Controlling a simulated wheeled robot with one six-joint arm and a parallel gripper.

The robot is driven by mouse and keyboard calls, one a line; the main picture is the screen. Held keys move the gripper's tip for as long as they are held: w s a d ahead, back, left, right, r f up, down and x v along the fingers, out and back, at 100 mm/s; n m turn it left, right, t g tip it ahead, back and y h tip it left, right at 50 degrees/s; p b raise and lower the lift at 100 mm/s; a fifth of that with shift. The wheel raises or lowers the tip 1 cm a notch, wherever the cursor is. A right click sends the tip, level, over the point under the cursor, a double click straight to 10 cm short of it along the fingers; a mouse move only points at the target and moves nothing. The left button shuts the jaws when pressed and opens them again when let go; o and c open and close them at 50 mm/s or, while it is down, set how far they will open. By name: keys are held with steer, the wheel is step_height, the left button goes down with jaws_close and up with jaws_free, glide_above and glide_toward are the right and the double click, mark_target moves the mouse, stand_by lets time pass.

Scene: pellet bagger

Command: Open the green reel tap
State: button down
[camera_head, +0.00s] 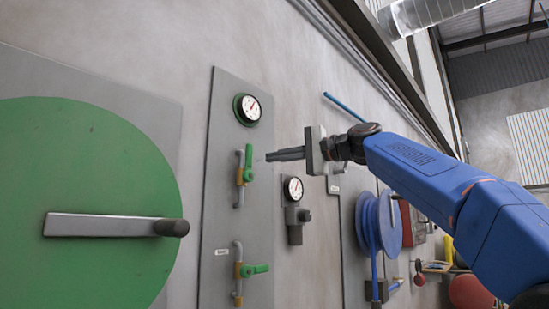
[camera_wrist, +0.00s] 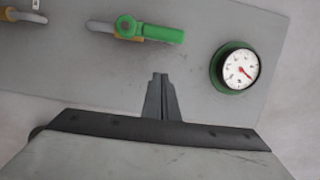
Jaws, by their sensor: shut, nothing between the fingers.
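Two green-handled taps sit on a grey wall panel in the head view. The upper tap (camera_head: 247,173) has its handle pointing up along its pipe. The lower tap (camera_head: 254,270) has its handle pointing right, across its pipe. I cannot read the labels, so I cannot tell which is the reel tap. My gripper (camera_head: 268,157) is shut and empty, its tips just right of the upper handle in the head view. In the wrist view, the shut fingers (camera_wrist: 160,78) point toward the upper tap's handle (camera_wrist: 158,34), with a gap in the picture between them.
A green-rimmed gauge (camera_head: 249,108) is above the upper tap; it also shows in the wrist view (camera_wrist: 238,69). A second gauge (camera_head: 293,189) with a grey fitting is right of the panel. A blue hose reel (camera_head: 380,222) hangs farther right. A large green disc (camera_head: 90,265) with a lever is at left.

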steer(key=v, duration=0.9)
steer(key=shift+s+d, duration=0.2)
steer(key=shift+s, duration=0.15)
steer(key=s+d+f+n+g+h, duration=0.1)
steer(key=s+d+f+h, duration=0.4)
steer(key=f, duration=1.8)
steer(key=s+d+f+n+h, duration=0.2)
steer(key=s+d+f+h, duration=0.4)
steer(key=s+d+f, duration=0.6)
steer(key=s+d+f+n+g+h, duration=0.1)
steer(key=s+d+f+h, duration=0.4)
steer(key=s+f, duration=1.1)
steer(key=d+f, duration=0.3)
steer(key=f, duration=1.6)
steer(key=shift+d+f+g, duration=0.15)
steer(key=shift+d+g, duration=0.05)
steer(key=shift+g, duration=0.1)
